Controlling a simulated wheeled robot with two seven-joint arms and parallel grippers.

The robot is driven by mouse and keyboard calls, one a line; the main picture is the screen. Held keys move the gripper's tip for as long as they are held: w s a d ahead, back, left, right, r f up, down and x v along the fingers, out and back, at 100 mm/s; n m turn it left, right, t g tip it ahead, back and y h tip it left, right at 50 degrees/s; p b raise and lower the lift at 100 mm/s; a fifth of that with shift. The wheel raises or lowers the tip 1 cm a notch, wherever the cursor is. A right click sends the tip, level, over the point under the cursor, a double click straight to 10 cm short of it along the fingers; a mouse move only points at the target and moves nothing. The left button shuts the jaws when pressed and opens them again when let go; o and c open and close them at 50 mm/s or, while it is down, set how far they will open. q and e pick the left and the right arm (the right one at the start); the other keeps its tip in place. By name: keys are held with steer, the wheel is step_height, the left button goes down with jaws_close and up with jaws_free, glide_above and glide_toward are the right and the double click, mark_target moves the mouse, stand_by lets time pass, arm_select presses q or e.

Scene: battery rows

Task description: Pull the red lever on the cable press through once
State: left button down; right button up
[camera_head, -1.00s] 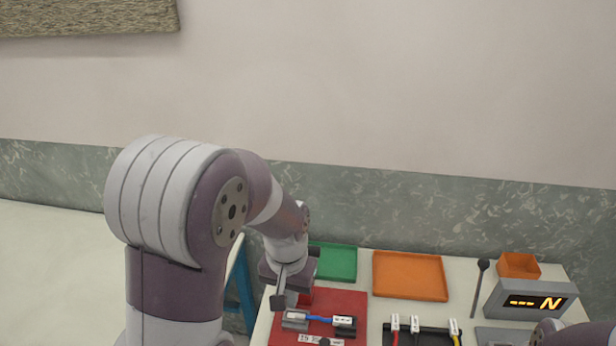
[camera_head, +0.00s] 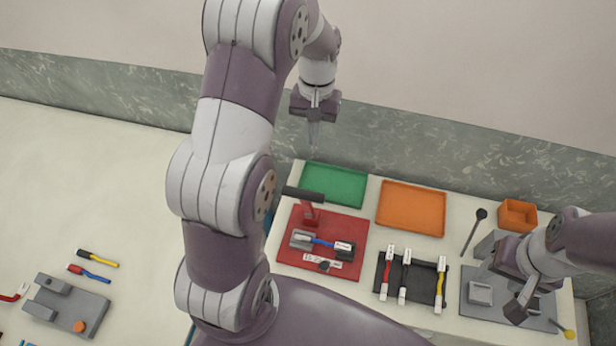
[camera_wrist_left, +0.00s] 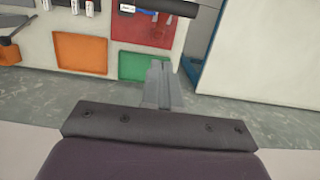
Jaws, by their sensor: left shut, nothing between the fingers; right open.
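The cable press is a red plate (camera_head: 348,228) on the table, with a red post (camera_head: 307,214) at its back left and a black lever handle (camera_head: 303,194) across the top. A blue cable (camera_head: 322,242) with end pieces lies across grey and black blocks on the plate. My left gripper (camera_head: 313,140) is shut and empty, raised behind the press and apart from the handle. In the left wrist view its fingers (camera_wrist_left: 160,88) point toward the green tray, and the black handle (camera_wrist_left: 165,6) shows beyond at the top edge. My right gripper (camera_head: 518,300) is open over the grey plate at the right.
A green tray (camera_head: 334,170) and an orange tray (camera_head: 410,185) lie behind the press. A black rack (camera_head: 385,262) with red, black and yellow cables stands to its right. An orange box (camera_head: 517,212) is at the back right. Another table at left holds loose cables (camera_head: 97,258).

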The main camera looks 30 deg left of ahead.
arm_select(q)
steer(key=shift+s+d+f+b, duration=0.2)
steer(key=shift+s+f+b, duration=0.5)
steer(key=shift+f, duration=0.8)
steer(key=shift+s+d+f+b, duration=0.25)
steer(key=shift+s+f, duration=0.8)
steer(key=shift+f, duration=0.4)
steer(key=shift+s+d+f+b, duration=0.15)
steer(key=shift+s+f+b, duration=0.55)
steer(key=shift+f, duration=0.8)
steer(key=shift+s, duration=0.15)
arm_select(e)
steer(key=f, duration=0.4)
steer(key=shift+s+f, duration=0.3)
arm_select(q)
steer(key=shift+f, duration=0.1)
arm_select(e)
steer(key=shift+w+f, duration=0.1)
